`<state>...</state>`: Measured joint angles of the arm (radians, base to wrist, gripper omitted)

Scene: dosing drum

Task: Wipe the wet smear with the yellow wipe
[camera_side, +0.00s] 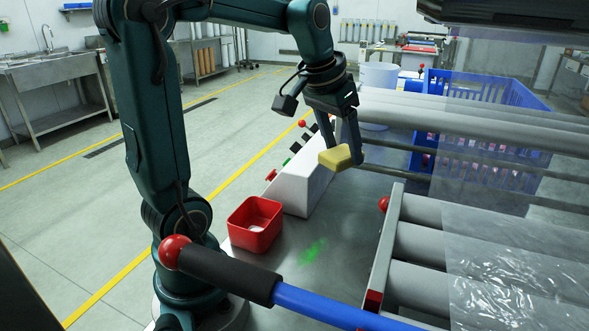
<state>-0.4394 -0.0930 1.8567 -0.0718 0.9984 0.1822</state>
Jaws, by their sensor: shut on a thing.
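My gripper (345,148) is shut on the yellow wipe (336,157), a small block-shaped pad. It holds the wipe in the air, above and to the upper right of the smear. The wet smear (312,251) shows as a bright green patch on the grey metal table (330,275), between the red bin and the rollers. Nothing covers the smear in this view.
A red open bin (255,224) stands left of the smear. A white control box (298,185) with coloured buttons stands behind it. Grey rollers (420,248) with clear film lie to the right. A blue bar with a black grip (228,275) crosses the front. A blue crate (490,88) stands behind.

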